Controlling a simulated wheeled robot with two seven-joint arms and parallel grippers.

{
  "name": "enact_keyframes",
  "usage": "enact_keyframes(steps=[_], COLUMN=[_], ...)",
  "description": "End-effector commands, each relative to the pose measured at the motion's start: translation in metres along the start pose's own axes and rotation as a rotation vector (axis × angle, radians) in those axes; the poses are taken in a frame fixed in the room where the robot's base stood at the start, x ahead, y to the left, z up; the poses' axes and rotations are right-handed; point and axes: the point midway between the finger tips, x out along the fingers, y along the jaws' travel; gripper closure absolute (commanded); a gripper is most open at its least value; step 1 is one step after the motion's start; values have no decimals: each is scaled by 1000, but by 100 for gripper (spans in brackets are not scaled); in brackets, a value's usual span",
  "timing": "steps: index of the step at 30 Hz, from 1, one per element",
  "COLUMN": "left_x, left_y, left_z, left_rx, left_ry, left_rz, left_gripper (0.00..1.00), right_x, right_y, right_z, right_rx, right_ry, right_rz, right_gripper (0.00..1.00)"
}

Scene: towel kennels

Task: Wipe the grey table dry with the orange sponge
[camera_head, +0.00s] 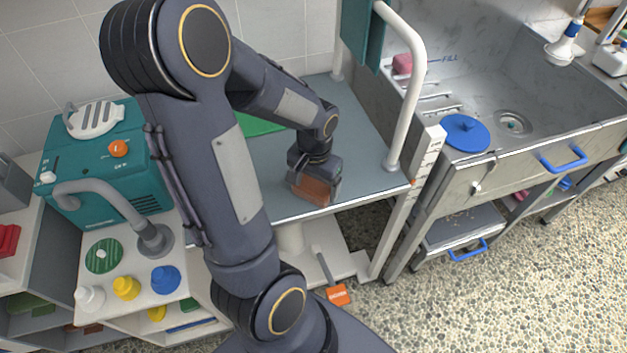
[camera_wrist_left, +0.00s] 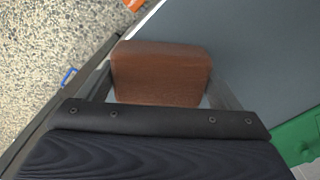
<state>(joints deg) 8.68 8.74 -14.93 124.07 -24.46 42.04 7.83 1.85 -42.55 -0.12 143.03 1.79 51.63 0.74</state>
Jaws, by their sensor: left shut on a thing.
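The grey table (camera_head: 357,150) stands in the middle of the head view, and its surface also fills the upper right of the left wrist view (camera_wrist_left: 240,45). My left gripper (camera_head: 316,180) is over the table's front part, near the front edge. It is shut on the orange sponge (camera_head: 312,190), which looks brown-orange and sits between the two fingers in the left wrist view (camera_wrist_left: 160,72). The sponge is at or just above the tabletop; I cannot tell whether it touches. No water shows clearly on the visible tabletop. My left arm hides the table's left part. My right gripper is not in view.
A green item (camera_head: 258,126) lies at the back left of the table. A white rail (camera_head: 409,90) rises at its right side. A steel sink (camera_head: 510,95) with a blue disc (camera_head: 465,132) stands to the right. A teal machine (camera_head: 110,165) stands left. An orange-bladed tool (camera_head: 338,294) is below.

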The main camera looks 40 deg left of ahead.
Motion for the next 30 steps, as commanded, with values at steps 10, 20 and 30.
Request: enact_keyframes(steps=[10,20,30], left_x=[-23,-56,-60], left_y=[0,0,0], left_z=[-1,-1,0], left_rx=[0,0,0], left_ry=[2,2,1], left_rz=[0,0,0], left_gripper=[33,33,33], right_x=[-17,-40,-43], right_y=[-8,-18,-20], right_z=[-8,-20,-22], right_rx=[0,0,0], right_ry=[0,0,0], right_rz=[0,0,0], right_gripper=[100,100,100])
